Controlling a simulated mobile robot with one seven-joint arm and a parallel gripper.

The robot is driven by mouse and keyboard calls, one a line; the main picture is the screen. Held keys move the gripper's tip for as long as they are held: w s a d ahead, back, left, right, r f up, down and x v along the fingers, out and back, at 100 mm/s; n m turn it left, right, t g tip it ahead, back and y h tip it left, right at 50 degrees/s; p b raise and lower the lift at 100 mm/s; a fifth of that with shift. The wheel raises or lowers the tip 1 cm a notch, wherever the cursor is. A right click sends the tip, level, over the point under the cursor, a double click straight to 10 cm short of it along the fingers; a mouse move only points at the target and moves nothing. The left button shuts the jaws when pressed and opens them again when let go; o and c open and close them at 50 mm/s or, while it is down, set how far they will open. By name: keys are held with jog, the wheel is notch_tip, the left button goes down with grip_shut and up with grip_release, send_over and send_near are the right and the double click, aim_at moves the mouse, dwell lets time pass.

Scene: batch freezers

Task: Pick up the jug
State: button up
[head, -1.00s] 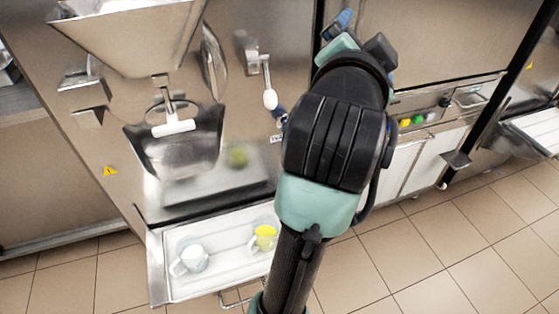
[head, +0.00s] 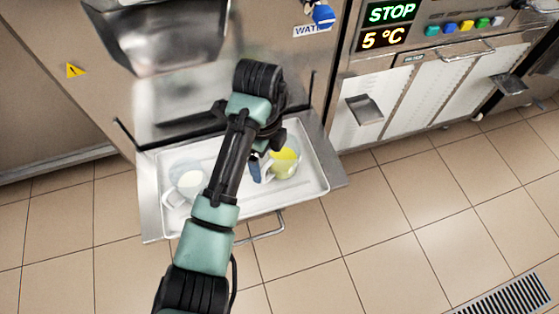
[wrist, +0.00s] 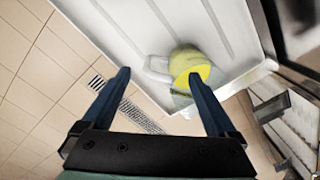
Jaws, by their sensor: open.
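A clear jug with yellow contents (head: 284,160) stands on the right part of a white tray (head: 318,180). In the wrist view this jug (wrist: 186,62) shows just beyond the finger ends, its pale handle pointing left between them. My gripper (wrist: 160,76) is open and empty, with its two dark blue fingers apart. In the head view the gripper (head: 258,168) is just left of the yellow jug, on its handle side; whether it touches cannot be told. A second jug with white contents (head: 188,180) stands on the tray's left part.
The tray sits on a metal shelf below the machine's hopper (head: 150,45). A towel-bar style handle (head: 265,232) sticks out at the shelf's front. A panel with coloured buttons (head: 467,27) is at the upper right. The tiled floor in front is clear.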

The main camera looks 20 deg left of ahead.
notch_tip(320, 180, down, 8)
jog(key=b, duration=0.2)
jog(key=shift+r+b, duration=0.2)
jog(key=shift+b, duration=0.1)
jog(key=shift+c, duration=0.2)
jog(key=shift+r, duration=0.15)
grip_shut()
